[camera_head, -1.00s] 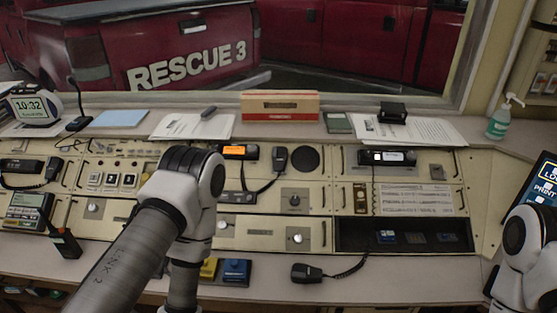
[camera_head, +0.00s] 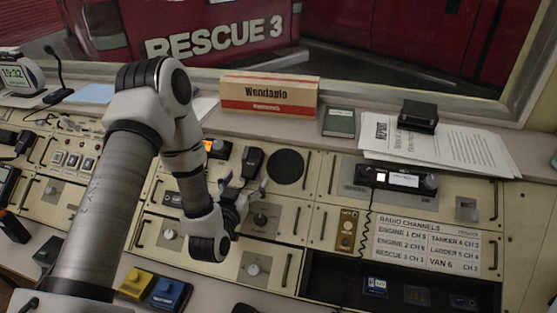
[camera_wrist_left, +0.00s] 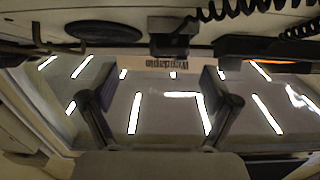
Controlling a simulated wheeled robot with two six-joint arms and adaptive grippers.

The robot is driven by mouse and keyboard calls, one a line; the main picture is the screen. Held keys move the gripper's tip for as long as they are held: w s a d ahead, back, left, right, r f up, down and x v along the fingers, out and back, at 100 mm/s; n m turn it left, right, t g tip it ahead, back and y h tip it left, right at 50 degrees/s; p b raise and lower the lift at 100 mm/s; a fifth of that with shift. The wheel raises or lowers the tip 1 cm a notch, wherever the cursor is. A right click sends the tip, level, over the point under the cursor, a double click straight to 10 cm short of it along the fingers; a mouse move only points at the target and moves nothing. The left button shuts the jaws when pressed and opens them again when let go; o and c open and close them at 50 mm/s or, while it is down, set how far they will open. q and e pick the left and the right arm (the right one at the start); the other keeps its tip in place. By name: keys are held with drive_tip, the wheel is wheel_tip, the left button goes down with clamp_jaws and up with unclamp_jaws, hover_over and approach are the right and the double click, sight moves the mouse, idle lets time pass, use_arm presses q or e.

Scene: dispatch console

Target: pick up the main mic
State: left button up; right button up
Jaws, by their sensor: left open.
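A black hand mic (camera_head: 252,162) hangs on the console panel beside the radio with the orange display (camera_head: 217,148); no label marks it as the main mic. My left gripper (camera_head: 244,184) is open and empty, just in front of and below this mic in the head view. In the left wrist view the picture is upside down. There the two fingers of my left gripper (camera_wrist_left: 150,90) stand apart, and the dark mic (camera_wrist_left: 172,38) shows beyond them, with a coiled cord to its right. No contact shows. My right gripper is out of view.
A box marked Wendapio (camera_head: 268,93), a green book (camera_head: 339,122) and papers (camera_head: 440,148) lie on the ledge behind. A gooseneck desk mic (camera_head: 57,75) stands far left. Yellow (camera_head: 135,283) and blue (camera_head: 169,293) blocks sit at the front. Drawer handles and knobs protrude from the panel.

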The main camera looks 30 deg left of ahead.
sight(251, 157)
use_arm(q)
drive_tip(key=shift+w+a+r+y, duration=0.1)
drive_tip(key=shift+w+a+y, duration=0.25)
drive_tip(key=shift+y, duration=0.05)
drive_tip(key=shift+a+r+n+t, duration=0.3)
drive_tip(key=shift+a+r, duration=0.2)
drive_tip(key=shift+r, duration=0.25)
drive_tip(key=shift+w+a+r+p, duration=0.1)
drive_tip(key=shift+w+a+p, duration=0.1)
drive_tip(key=shift+w+p, duration=0.15)
drive_tip(key=x, duration=0.1)
drive_tip(key=p+x, duration=0.1)
drive_tip(key=x, duration=0.3)
drive_tip(key=shift+w+d+f, duration=0.15)
drive_tip(key=shift+d+f, duration=0.1)
drive_tip(key=shift+d, duration=0.1)
drive_tip(key=shift+w+a, duration=0.1)
drive_tip(key=shift+w, duration=0.2)
drive_tip(key=shift+a, duration=0.1)
drive_tip(key=shift+s, duration=0.1)
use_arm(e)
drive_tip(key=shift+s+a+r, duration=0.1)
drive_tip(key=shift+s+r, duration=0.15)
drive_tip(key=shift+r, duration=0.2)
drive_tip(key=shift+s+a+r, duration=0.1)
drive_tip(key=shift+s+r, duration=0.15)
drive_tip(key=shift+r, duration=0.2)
use_arm(q)
drive_tip(key=c, duration=1.4)
